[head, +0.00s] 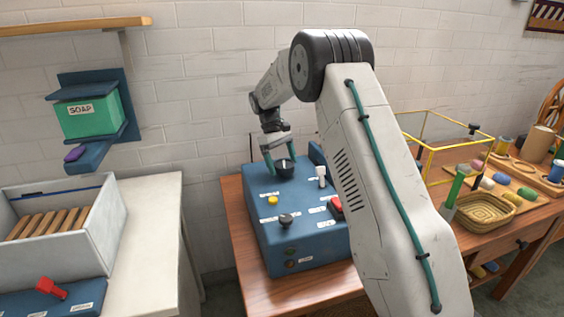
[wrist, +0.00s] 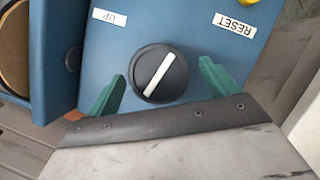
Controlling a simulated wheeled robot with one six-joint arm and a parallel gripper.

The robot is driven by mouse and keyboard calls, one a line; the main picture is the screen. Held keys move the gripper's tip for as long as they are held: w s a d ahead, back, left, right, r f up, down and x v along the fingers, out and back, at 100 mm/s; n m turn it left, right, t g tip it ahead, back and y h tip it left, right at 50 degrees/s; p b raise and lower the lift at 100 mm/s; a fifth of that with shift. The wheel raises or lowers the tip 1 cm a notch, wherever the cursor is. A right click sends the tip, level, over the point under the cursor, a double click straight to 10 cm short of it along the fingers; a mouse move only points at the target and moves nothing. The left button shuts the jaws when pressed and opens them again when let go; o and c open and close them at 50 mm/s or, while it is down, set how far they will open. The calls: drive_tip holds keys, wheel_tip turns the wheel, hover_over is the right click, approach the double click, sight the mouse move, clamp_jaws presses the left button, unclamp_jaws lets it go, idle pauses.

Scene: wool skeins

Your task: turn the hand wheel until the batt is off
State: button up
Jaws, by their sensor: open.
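My gripper (head: 280,160) is at the back of the blue control box (head: 262,228), over a black round knob (head: 285,172). In the wrist view the knob (wrist: 158,73) has a white bar across its face, tilted to the right at its top. The green fingers (wrist: 162,76) stand open on either side of it, with gaps showing between them and the knob. Labels "UP" and "RESET" lie beyond the knob. I cannot make out a hand wheel or a batt for certain. My arm hides part of the box's right side.
The box also carries a yellow button (head: 272,200), a dark knob (head: 287,220), a white-topped lever (head: 321,175) and a red switch (head: 336,206). A yellow frame (head: 426,181), a basket (head: 485,211) and coloured wool lie right. A soap dispenser (head: 92,114) hangs left.

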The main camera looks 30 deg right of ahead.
sight(277, 166)
drive_tip(key=v, duration=0.7)
drive_tip(key=shift+r, duration=0.35)
drive_tip(key=shift+w+a, duration=0.1)
drive_tip(key=shift+w, duration=0.15)
drive_tip(key=f, duration=0.1)
drive_tip(key=s+f, duration=0.1)
drive_tip(key=f+m, duration=0.1)
drive_tip(key=shift+s+a, duration=0.3)
drive_tip(key=shift+s, duration=0.05)
drive_tip(key=s, duration=0.1)
drive_tip(key=s+a, duration=0.1)
drive_tip(key=shift+s+r+m, duration=0.1)
drive_tip(key=shift+s+m, duration=0.15)
drive_tip(key=shift+m, duration=0.05)
drive_tip(key=s+a+r+t, duration=0.2)
drive_tip(key=s+a+r, duration=0.1)
drive_tip(key=s, duration=1.1)
drive_tip(key=s+a+r+m+t+y, duration=0.1)
drive_tip(key=s+a+r, duration=0.2)
drive_tip(key=s, duration=1.2)
drive_tip(key=s+a+r+m+t, duration=0.1)
drive_tip(key=s+a+r, duration=0.3)
drive_tip(key=s, duration=1)
drive_tip(key=shift+s+a+t, duration=0.35)
drive_tip(key=shift+a+t, duration=0.45)
